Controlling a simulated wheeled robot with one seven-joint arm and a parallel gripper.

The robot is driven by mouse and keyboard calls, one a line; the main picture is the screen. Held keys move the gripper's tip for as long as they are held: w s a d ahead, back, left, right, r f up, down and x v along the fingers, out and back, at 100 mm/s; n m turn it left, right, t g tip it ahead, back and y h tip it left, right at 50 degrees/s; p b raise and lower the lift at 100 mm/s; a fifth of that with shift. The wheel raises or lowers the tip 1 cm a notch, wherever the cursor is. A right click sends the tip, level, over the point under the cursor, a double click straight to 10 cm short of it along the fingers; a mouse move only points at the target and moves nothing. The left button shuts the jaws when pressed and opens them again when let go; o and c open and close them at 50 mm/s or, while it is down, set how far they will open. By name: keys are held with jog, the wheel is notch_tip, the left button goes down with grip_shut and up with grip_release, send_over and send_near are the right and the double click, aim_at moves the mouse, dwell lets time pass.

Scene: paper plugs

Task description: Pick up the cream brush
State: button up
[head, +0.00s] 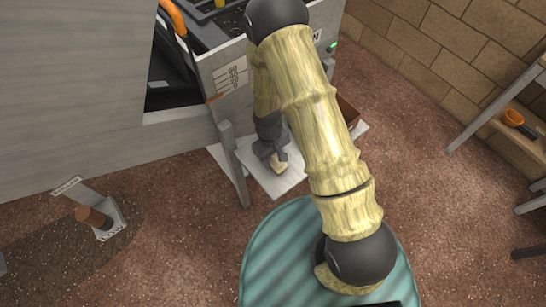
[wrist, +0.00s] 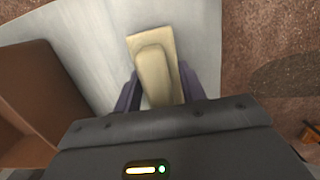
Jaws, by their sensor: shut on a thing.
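The cream brush (wrist: 154,70) shows in the wrist view between the two dark fingers of my gripper (wrist: 160,92). It has a flat rectangular base with a raised, rounded handle on top. My gripper is shut on the brush, with one finger on each side of it. In the head view my gripper (head: 275,158) is low over the pale shelf, and a small part of the cream brush (head: 278,167) shows at its tips. I cannot tell whether the brush touches the shelf.
The pale shelf (head: 262,182) lies below the grey bench (head: 225,75). A brown box (wrist: 30,95) stands on it, left in the wrist view. A bench leg (head: 236,170) is close to my gripper. An orange-handled item (head: 514,118) lies on the right shelf.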

jog(key=shift+r, duration=0.1)
notch_tip(320, 180, up, 10)
jog(key=shift+f, duration=0.1)
dwell(0.3)
jog(key=o, duration=0.3)
jog(key=shift+c, duration=1)
jog(key=w+d+r+m, duration=0.1)
jog(key=w+d+m, duration=0.5)
jog(key=w+d, duration=0.4)
jog(key=shift+w+d+r+m+y, duration=0.15)
jog(key=shift+w+d+m+y, duration=0.2)
jog(key=shift+d, duration=0.55)
